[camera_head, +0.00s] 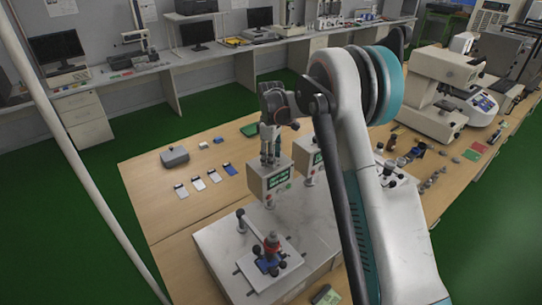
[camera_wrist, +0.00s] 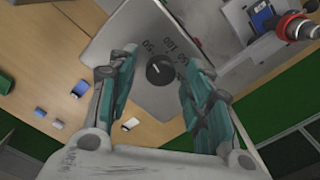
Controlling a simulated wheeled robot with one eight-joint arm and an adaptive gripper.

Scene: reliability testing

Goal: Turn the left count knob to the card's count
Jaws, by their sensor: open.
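The count knob (camera_wrist: 160,70) is a dark round dial with a pale pointer mark on a light grey panel (camera_wrist: 118,30) in the wrist view. Printed numbers beside it seem to include 50 and 100. My gripper (camera_wrist: 158,62) is open, with one finger on each side of the knob in the picture; contact is not clear. In the head view my gripper (camera_head: 270,143) is over the left counter box (camera_head: 271,181), which has a green display too small to read. A second box (camera_head: 305,152) is partly hidden by my arm. I cannot tell which card bears the count.
A white test base (camera_head: 222,243) with a red-and-black fixture (camera_head: 271,245) stands in front of the boxes. Several small cards (camera_head: 198,184) and a grey case (camera_head: 175,156) lie on the wooden table (camera_head: 143,184). Microscope-like instruments (camera_head: 437,92) stand at right.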

